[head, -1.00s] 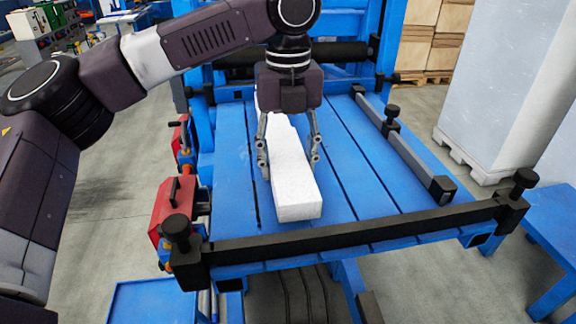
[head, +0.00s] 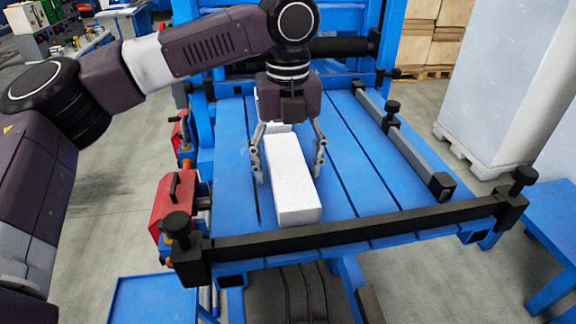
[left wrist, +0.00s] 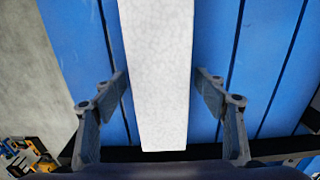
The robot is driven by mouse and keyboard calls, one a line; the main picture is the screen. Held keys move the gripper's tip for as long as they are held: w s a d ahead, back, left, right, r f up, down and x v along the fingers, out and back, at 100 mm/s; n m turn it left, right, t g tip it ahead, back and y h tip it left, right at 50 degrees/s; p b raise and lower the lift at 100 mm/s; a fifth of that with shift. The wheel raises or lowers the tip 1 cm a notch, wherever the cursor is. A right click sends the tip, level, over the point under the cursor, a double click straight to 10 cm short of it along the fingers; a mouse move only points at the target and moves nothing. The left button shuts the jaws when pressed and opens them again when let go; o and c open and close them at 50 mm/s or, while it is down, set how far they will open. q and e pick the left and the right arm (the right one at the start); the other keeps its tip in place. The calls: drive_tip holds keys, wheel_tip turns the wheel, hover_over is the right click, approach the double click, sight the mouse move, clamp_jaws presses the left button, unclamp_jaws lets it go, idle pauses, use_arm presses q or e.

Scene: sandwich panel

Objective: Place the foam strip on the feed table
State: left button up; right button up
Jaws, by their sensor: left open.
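The white foam strip (head: 292,186) lies lengthwise on the blue slatted feed table (head: 352,188), with its near end close to the black front bar. My left gripper (head: 291,174) is above the strip with its fingers spread, one on each side. In the left wrist view the strip (left wrist: 158,75) runs between the two open fingers (left wrist: 160,95), with a gap on both sides. The gripper and wrist hide part of the strip's far portion. My right gripper is not in view.
A black bar (head: 350,234) crosses the table's front edge. A black and grey side rail (head: 405,150) runs along the right. Red boxes (head: 172,205) are on the left side. A black roller (head: 340,48) is at the back. The slats right of the strip are clear.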

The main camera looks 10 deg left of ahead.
sight(289, 165)
use_arm(q)
wheel_tip(289, 165, up, 7)
drive_tip(key=shift+d+f+b, duration=0.1)
drive_tip(key=shift+b, duration=1.15)
drive_tip(key=shift+r+p, duration=0.45)
drive_tip(key=shift+r, duration=2.3)
